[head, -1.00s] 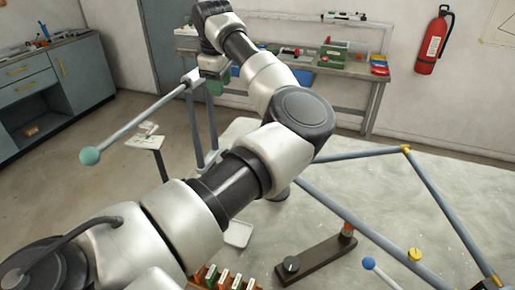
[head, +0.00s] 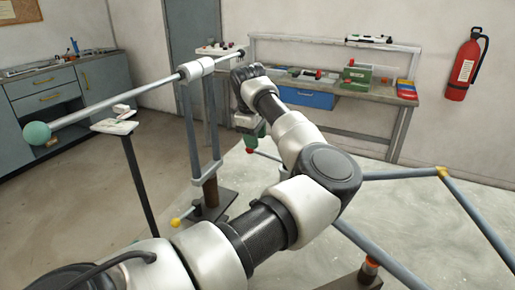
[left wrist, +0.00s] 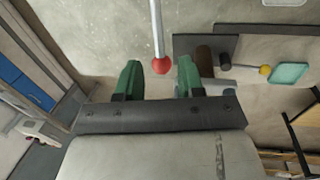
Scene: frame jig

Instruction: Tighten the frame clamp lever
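In the left wrist view, a lever shows as a pale rod ending in a red ball (left wrist: 161,66). My left gripper (left wrist: 158,80) is open, its two green fingers on either side of that ball with gaps; contact is not visible. In the head view the gripper (head: 256,136) points down, with the red ball (head: 249,151) just below it. A second lever with a yellow ball (head: 175,222) sits low on the upright stand's base; it also shows in the left wrist view (left wrist: 265,70). Which lever is the frame clamp's, I cannot tell. My right gripper is not in view.
A long bar with a teal ball (head: 37,133) crosses the stand (head: 214,120) left of my arm. A small raised platform (head: 114,126) stands on a post nearby. Blue-grey frame tubes (head: 400,174) lie right. A bench (head: 345,92) and fire extinguisher (head: 464,66) are behind.

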